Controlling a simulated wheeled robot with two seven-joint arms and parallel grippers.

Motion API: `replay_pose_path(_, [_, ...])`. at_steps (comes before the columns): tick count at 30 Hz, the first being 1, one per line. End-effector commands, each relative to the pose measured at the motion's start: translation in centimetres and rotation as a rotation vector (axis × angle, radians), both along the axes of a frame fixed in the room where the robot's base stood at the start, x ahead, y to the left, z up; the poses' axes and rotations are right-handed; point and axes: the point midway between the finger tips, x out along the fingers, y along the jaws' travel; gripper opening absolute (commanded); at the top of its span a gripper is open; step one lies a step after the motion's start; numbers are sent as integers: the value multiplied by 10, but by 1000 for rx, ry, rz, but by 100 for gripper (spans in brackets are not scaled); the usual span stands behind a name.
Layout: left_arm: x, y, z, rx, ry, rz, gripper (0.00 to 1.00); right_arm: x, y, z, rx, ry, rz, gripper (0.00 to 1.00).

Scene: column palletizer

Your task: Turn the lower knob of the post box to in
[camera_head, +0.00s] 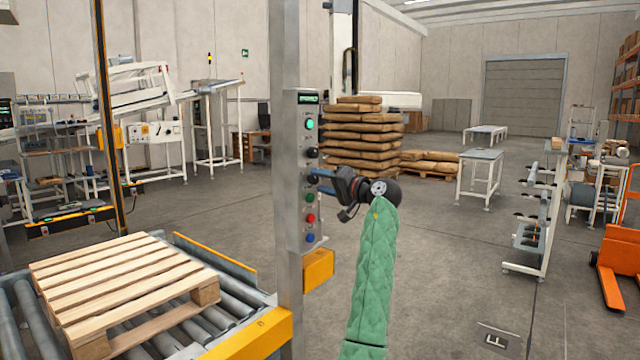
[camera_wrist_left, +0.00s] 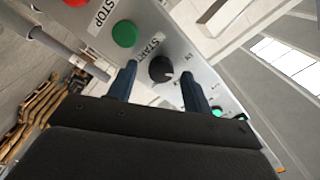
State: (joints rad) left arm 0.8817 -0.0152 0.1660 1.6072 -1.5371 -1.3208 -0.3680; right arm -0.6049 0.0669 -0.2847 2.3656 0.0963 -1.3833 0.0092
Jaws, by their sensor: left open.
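The post box (camera_head: 299,215) is a narrow grey panel on the metal post, with a column of lights, knobs and buttons. The black upper knob (camera_head: 312,153) sits above the lower knob (camera_head: 312,179). In the left wrist view the black round lower knob (camera_wrist_left: 162,69) lies between my fingers, near the labels START and IN; its pointer direction is hard to tell. My left gripper (camera_head: 320,181) reaches the panel from the right at the lower knob's height. It is open, with blue fingers on either side of the knob; contact cannot be told. My right gripper is not in view.
Below the knob are a green button (camera_head: 308,198), a red button (camera_head: 310,218) and a blue button (camera_head: 310,238). An orange box (camera_head: 319,269) sits low on the post. A wooden pallet (camera_head: 125,285) lies on the roller conveyor at left.

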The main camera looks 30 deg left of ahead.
Motion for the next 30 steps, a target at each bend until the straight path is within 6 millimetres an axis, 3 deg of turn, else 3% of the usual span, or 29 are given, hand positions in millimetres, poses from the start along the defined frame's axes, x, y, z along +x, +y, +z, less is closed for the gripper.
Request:
replay_pose_path(6, [-2,-34,-4,-1,0,-3,50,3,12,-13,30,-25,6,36])
replay_pose_path(13, [-5,-61,-4,0,0,-1,50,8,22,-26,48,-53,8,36])
replay_pose_path(19, [-6,-68,-4,-1,0,-1,50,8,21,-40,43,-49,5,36])
replay_pose_path(30, [-6,-68,-4,-1,0,-1,50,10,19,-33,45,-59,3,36])
